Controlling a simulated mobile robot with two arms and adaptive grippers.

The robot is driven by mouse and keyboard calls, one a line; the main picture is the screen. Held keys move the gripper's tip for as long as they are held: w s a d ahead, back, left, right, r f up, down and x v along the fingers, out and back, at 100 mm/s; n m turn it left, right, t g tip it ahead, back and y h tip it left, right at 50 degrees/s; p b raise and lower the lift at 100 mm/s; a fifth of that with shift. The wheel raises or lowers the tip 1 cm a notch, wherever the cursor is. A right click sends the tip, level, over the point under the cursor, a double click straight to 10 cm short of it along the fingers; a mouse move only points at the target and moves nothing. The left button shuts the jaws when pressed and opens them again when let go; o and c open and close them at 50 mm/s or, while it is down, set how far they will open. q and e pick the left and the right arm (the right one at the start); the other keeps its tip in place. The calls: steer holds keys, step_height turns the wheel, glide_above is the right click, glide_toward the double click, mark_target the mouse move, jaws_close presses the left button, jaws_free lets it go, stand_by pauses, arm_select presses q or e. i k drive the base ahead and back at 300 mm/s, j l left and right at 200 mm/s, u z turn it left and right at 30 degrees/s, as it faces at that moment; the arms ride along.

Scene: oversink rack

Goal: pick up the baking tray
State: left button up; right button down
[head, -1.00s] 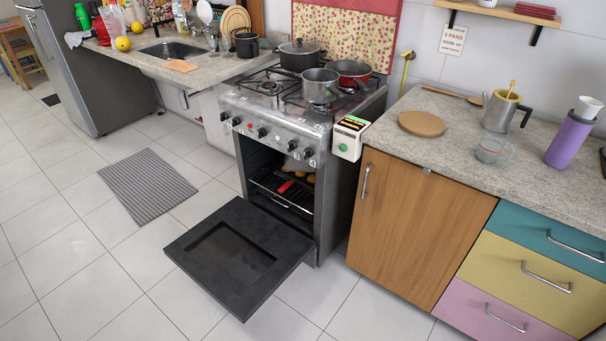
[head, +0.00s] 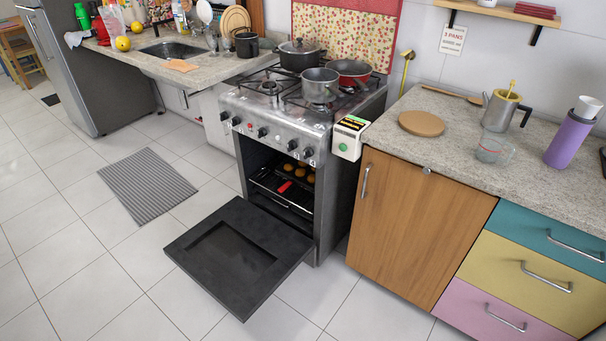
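The oven (head: 275,205) under the stove is open, its dark door (head: 235,255) folded down flat. Inside, several round golden-brown baked pieces (head: 300,172) sit towards the back, above a dark surface that seems to be the baking tray. The tray's outline is hard to make out in the dark oven. A small red piece (head: 285,187) shows near the front, on or by the dark wire rack (head: 280,197). Neither of my grippers is in view.
Pots and a red pan (head: 349,72) stand on the stovetop. A wooden cabinet (head: 412,225) stands close on the right; its countertop holds a round wooden board (head: 421,123), a jug and a purple bottle.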

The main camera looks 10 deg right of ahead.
mark_target(299, 172)
steer(key=i+j+u, duration=0.5)
steer(key=j, duration=0.35)
steer(key=i+j+u, duration=0.45)
steer(key=i+j, duration=0.15)
steer(key=i+j+u, duration=0.5)
steer(key=i, duration=0.2)
steer(key=i+z, duration=0.4)
steer(key=i, duration=0.15)
steer(key=i+z, duration=0.35)
steer(key=i, duration=0.2)
steer(key=i+j+z, duration=0.4)
steer(key=i+l, duration=0.05)
steer(key=i, duration=0.1)
